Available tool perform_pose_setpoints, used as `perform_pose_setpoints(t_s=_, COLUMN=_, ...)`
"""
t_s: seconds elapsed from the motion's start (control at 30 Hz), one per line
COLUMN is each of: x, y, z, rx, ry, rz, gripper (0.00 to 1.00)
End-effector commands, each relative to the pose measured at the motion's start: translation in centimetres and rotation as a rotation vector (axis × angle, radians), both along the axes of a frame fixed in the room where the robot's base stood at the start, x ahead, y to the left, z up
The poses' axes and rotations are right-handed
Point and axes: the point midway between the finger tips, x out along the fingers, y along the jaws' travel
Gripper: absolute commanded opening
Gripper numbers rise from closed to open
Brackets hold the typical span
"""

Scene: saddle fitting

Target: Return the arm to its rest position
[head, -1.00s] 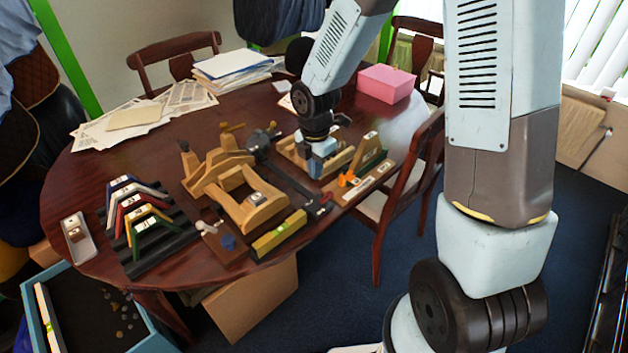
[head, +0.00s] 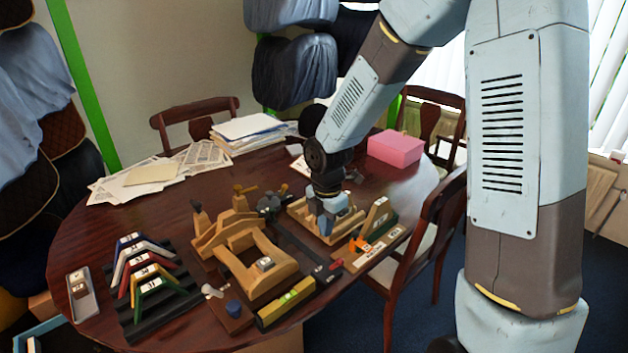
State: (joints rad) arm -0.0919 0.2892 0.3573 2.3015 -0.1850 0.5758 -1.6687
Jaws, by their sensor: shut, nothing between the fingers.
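My gripper (head: 328,226) points down above a wooden frame (head: 301,212) on the table. It is shut with nothing in it. The fingertips are small and partly hidden against the frame, and I cannot tell if they touch it.
The oval table (head: 75,235) holds a wooden saddle jig (head: 237,257), a black rack (head: 157,318) of coloured gauges, a yellow level (head: 286,303) and a wooden stand (head: 372,237). A pink box (head: 395,148) and papers (head: 246,132) lie behind. Chairs (head: 424,250) stand around.

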Motion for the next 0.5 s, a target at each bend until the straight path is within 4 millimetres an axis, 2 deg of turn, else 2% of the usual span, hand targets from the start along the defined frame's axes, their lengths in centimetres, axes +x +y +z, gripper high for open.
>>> perform_pose_setpoints(t_s=0.17, x=0.0, y=-1.1, z=1.8, rx=-0.006, ry=-0.028, rz=-0.094, gripper=0.0)
perform_pose_setpoints(t_s=0.5, x=-1.7, y=-6.2, z=9.9, rx=0.007, ry=-0.152, rz=-0.604, gripper=0.0)
